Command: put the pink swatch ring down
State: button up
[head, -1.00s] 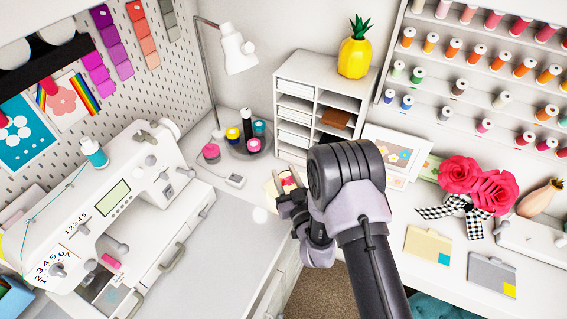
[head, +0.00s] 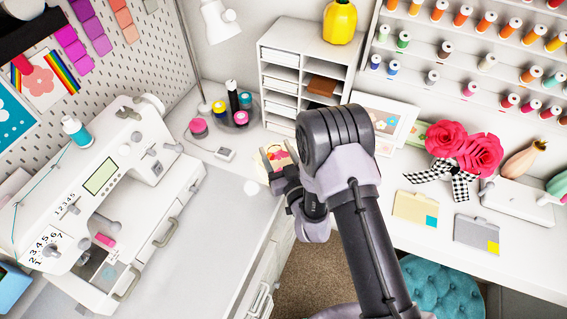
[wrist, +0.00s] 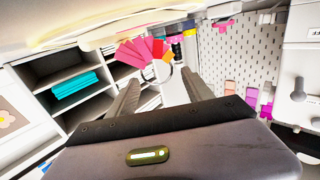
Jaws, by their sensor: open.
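The pink swatch ring (head: 278,156) is at the far side of my gripper in the head view, over the white desk's corner, partly hidden. In the wrist view its fan of pink, red and orange swatches (wrist: 142,49) lies just beyond the fingertips, with a thin dark ring at its right end. My gripper (head: 281,178) is open; in the wrist view its two fingers (wrist: 160,78) stand apart with nothing gripped between them. I cannot tell whether a finger touches the ring.
A white cubby shelf (head: 268,84) stands behind the gripper. A dark tray (head: 247,128) of small jars is left of it, with a small white box (head: 224,154) nearby. The sewing machine (head: 98,185) is at left. Framed cards and red flowers (head: 465,148) are at right.

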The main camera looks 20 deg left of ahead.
jog(key=b+v, duration=0.2)
jog(key=v, duration=0.8)
jog(key=shift+d+f, duration=0.1)
jog(key=w+d+r+m+t+h, duration=0.3)
jog(key=w+d+r+m+h, duration=0.4)
jog(key=w+d+r, duration=0.4)
jog(key=d+r+m+g+h, duration=0.3)
jog(key=d+r+m, duration=0.1)
jog(key=d+r, duration=0.3)
jog(key=s+d+r+g, duration=0.1)
jog(key=s+r+g, duration=0.1)
jog(key=s, duration=0.7)
jog(key=s+d+r+m+g, duration=0.1)
jog(key=s+d+g, duration=0.1)
jog(key=s, duration=0.7)
jog(key=s+d+r+g, duration=0.1)
jog(key=s+g, duration=0.3)
jog(key=s, duration=0.5)
jog(key=shift+s+d+r+m, duration=0.2)
jog(key=shift+d+r+m, duration=0.15)
jog(key=shift+r, duration=0.45)
